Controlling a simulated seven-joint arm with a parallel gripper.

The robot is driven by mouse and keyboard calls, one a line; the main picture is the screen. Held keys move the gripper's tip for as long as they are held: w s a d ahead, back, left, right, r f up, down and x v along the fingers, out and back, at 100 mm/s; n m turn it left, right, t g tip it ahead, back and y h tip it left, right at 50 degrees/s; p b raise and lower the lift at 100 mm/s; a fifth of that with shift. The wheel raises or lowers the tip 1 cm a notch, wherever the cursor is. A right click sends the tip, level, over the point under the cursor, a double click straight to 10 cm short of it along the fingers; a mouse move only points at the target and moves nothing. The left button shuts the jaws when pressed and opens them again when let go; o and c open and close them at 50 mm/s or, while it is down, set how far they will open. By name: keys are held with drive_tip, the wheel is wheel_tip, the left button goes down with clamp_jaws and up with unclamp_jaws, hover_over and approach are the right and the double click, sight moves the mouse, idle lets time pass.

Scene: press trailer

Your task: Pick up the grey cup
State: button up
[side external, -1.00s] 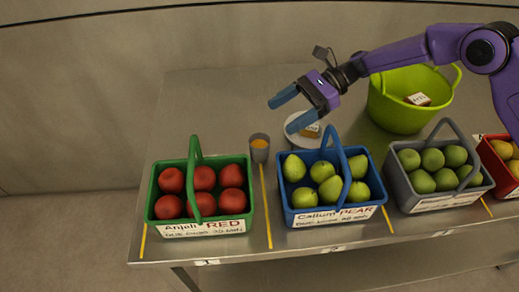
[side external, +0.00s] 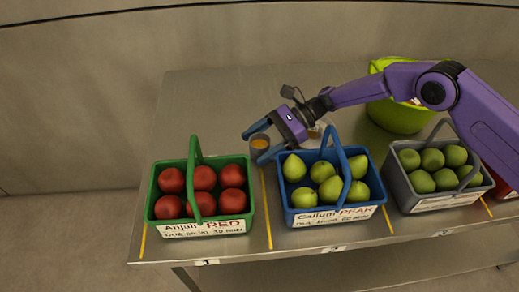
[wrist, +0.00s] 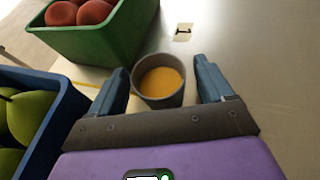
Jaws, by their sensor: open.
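The grey cup (wrist: 159,92) stands upright on the table with orange contents in it. In the side external view the cup (side external: 259,146) stands between the green basket and the blue basket, partly covered by a finger. My gripper (wrist: 168,84) is open, with one blue finger on each side of the cup. In the wrist view the left finger is close to the cup's wall and a wider gap shows on the right. My gripper (side external: 252,146) reaches the cup from the right in the side external view. I cannot tell whether a finger touches it.
A green basket of red fruit (side external: 160,209) is left of the cup. A blue basket of pears (side external: 290,215), its handle raised, is close on the right, under my arm. A grey basket of green fruit (side external: 400,200) and a lime tub (side external: 395,118) are farther right. The table behind the cup is clear.

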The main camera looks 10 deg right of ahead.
drive_tip(key=shift+a, duration=0.1)
drive_tip(key=c, duration=1.1)
